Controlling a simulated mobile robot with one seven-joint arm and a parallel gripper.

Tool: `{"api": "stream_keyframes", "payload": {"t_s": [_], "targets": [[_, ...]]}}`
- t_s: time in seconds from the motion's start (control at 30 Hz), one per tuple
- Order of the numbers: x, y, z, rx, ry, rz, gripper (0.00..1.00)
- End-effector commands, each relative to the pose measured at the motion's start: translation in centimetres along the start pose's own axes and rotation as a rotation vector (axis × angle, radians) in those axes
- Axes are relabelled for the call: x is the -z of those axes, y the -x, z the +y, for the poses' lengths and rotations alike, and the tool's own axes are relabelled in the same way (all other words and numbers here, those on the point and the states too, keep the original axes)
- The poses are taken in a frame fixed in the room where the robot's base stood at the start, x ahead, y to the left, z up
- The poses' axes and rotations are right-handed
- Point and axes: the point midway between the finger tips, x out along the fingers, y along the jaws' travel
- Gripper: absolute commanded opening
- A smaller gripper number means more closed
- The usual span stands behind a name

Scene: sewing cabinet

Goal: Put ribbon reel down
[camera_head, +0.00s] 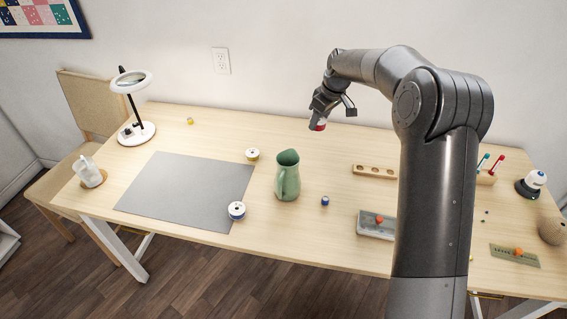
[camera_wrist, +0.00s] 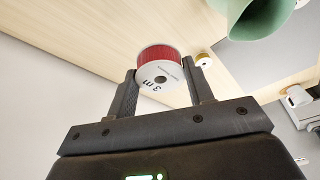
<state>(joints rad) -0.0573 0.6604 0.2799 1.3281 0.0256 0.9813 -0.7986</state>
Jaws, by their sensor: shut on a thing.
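A red ribbon reel with a white printed face (camera_wrist: 158,70) is between the two fingers of my gripper (camera_wrist: 164,85) in the wrist view. My gripper is shut on it. In the head view the reel (camera_head: 318,126) hangs below my gripper (camera_head: 319,118), in the air over the back part of the wooden table (camera_head: 230,121). Its red edge and part of its white face show there.
A green pitcher (camera_head: 287,178) stands mid-table, left of and nearer than my gripper. A wooden holed block (camera_head: 374,171) lies to the right. The back left tabletop is mostly clear.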

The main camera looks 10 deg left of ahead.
Motion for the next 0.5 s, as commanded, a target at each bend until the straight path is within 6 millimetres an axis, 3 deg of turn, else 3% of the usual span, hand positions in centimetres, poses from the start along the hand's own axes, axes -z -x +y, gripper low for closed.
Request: {"api": "stream_keyframes", "payload": {"t_s": [0.2,0.37,0.5], "targets": [[-1.4,-5.0,0.0,0.001,-0.002,-0.002,0.26],[-2.0,-7.6,-0.1,0.0,-0.001,-0.001,0.26],[-1.2,-9.4,-0.6,0.0,0.001,0.0,0.26]]}}
